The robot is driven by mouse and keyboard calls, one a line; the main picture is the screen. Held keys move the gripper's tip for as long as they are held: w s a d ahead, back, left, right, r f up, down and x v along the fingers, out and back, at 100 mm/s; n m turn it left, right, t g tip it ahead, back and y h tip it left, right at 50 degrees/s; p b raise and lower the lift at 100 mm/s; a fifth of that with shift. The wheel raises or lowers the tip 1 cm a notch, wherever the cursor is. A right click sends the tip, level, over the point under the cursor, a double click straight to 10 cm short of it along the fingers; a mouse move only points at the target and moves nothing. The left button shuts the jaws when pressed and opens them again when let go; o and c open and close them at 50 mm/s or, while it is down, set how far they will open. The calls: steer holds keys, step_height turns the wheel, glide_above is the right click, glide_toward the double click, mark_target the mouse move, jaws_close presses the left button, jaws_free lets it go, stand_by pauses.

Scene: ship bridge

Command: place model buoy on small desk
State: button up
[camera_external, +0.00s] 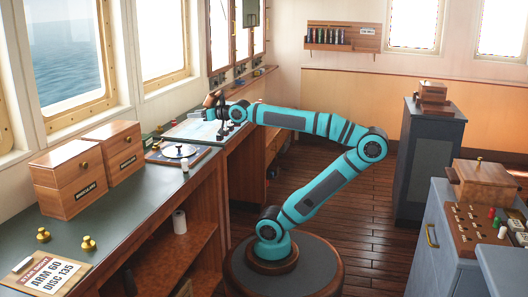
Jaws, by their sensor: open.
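My gripper (220,115) is at the end of the teal arm, above the far part of the long counter at the left, near a pale sheet (188,131). It is open. Small dark and brown shapes overlap it, and I cannot tell which belong to the gripper. I cannot pick out the model buoy for sure. Small red, green and white pieces (502,233) stand at the right edge, too small to identify. No surface is clearly marked as the small desk; a blue-grey cabinet (440,215) stands at the right.
The long counter (118,190) holds two wooden boxes (68,180), brass knobs (88,243), a sign card (45,274) and a round instrument (178,151). A dark cabinet (427,150) with a small wooden box (433,96) stands at the back right. Open plank floor (350,225) lies between.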

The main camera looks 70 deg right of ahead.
steer(key=s, duration=0.1)
steer(key=s+f, duration=0.1)
steer(key=s+a+n+t, duration=0.1)
steer(key=shift+s+f+y, duration=0.25)
steer(key=shift+f+y, duration=0.05)
